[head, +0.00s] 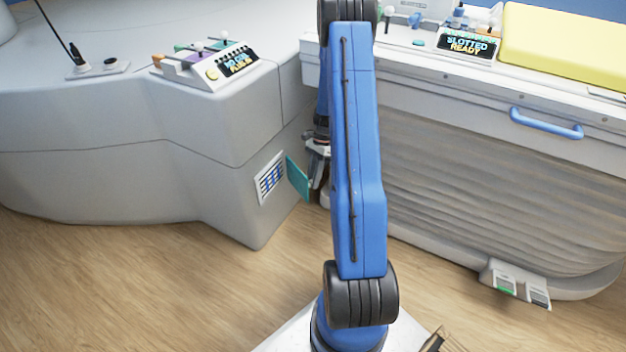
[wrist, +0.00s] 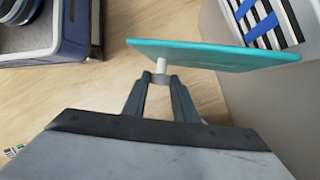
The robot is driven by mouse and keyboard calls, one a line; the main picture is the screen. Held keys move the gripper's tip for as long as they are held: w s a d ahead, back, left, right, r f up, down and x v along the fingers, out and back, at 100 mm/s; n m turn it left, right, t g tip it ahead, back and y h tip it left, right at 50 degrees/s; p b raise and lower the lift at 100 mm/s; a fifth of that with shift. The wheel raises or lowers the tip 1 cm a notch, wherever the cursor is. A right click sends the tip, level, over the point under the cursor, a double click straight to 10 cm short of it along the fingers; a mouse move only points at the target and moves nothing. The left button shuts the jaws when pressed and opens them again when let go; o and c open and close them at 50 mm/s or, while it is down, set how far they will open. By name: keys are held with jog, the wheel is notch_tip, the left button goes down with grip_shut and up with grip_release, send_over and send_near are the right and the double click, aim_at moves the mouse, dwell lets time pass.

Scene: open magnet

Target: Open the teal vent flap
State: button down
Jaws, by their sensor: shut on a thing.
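The teal vent flap (head: 298,178) stands swung out from the vent (head: 270,178) low on the side of the white housing, at an angle to the wall. In the wrist view the flap (wrist: 215,54) shows nearly edge-on, with the slotted vent (wrist: 262,22) uncovered behind it at the upper right. A short white knob (wrist: 161,66) sticks out from the flap. My gripper (wrist: 160,78) is shut on this knob with its fingertips. In the head view my gripper (head: 317,150) is partly hidden behind my blue arm.
A white bench with a blue handle (head: 546,123) and a ribbed side stands to the right. Foot pedals (head: 518,282) sit at its base. A control panel (head: 205,66) tops the housing at left. Wooden floor (head: 120,285) is clear at the front left.

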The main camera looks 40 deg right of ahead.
jog(key=c, duration=1.4)
grip_release()
jog(key=shift+c, duration=0.2)
